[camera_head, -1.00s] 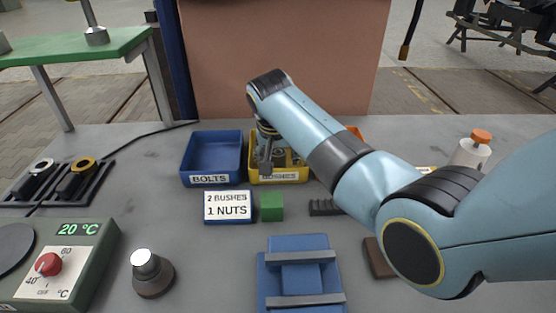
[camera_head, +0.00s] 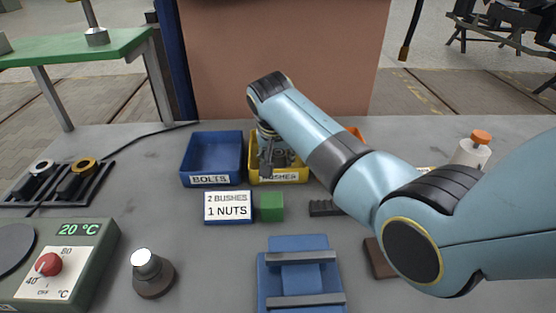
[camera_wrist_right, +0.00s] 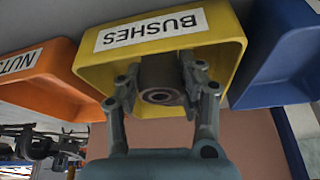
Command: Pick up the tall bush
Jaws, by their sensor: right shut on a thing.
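The yellow bin (camera_head: 303,175) labelled BUSHES stands at the back middle of the table, and it also shows in the right wrist view (camera_wrist_right: 228,52). My right gripper (camera_head: 267,168) reaches down into this bin. In the wrist view, the fingers of my right gripper (camera_wrist_right: 158,85) are shut on a dark round bush (camera_wrist_right: 160,72) with a hole through its middle. The bush is inside the bin, with its end facing the camera. Its height is hard to judge. My right arm hides part of the bin. My left gripper is not in view.
A blue BOLTS bin (camera_head: 212,157) stands left of the yellow bin, and an orange NUTS bin (camera_wrist_right: 40,85) on its other side. In front are a card (camera_head: 228,207), a green block (camera_head: 271,207) and a blue fixture (camera_head: 300,255). An orange-capped bottle (camera_head: 473,150) stands at right.

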